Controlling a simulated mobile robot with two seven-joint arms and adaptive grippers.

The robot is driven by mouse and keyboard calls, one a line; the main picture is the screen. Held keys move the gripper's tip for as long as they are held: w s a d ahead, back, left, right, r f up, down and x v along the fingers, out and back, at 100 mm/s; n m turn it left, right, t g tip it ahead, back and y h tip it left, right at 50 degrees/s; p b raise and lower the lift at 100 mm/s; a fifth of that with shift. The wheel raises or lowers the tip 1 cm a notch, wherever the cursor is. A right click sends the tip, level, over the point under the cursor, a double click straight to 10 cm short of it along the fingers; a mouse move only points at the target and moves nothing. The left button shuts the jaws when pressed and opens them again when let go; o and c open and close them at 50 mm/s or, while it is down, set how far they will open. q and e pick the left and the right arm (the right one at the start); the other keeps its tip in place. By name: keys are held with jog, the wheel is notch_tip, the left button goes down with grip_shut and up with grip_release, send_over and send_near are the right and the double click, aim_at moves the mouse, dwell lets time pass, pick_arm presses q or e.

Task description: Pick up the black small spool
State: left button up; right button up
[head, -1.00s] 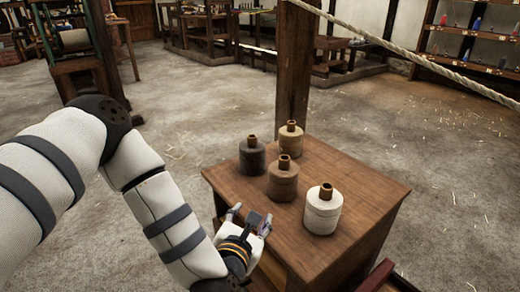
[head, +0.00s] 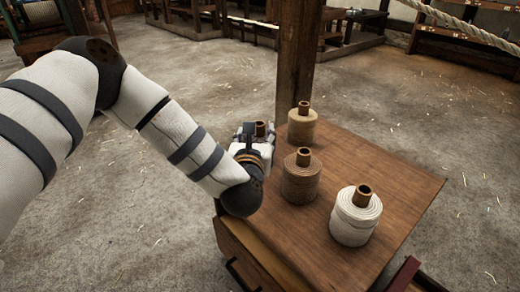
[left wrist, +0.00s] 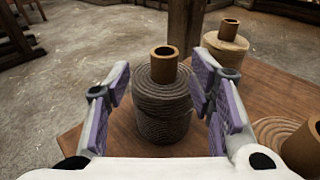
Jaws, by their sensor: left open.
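The black small spool, dark grey cord on a brown core, stands upright on the wooden table. In the left wrist view the black spool (left wrist: 163,105) is between the two fingers of my left gripper (left wrist: 163,100). The fingers are open, one on each side, with a small gap visible on the left. My right gripper is not in view.
A tan spool (head: 302,124), a brown spool (head: 300,177) and a white spool (head: 356,216) stand on the table (head: 395,175) to the right. A wooden post (head: 295,50) rises behind the table. A rope (head: 465,27) crosses at upper right.

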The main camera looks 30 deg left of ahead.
aim_at(258, 127)
pick_arm(q)
jog(key=x, duration=0.2)
jog(key=b+x, duration=0.1)
jog(key=x, duration=0.2)
jog(key=shift+w+d+r, duration=0.1)
jog(key=shift+w+d, duration=0.05)
jog(key=shift+w, duration=0.2)
jog(key=shift+r, duration=0.1)
grip_shut()
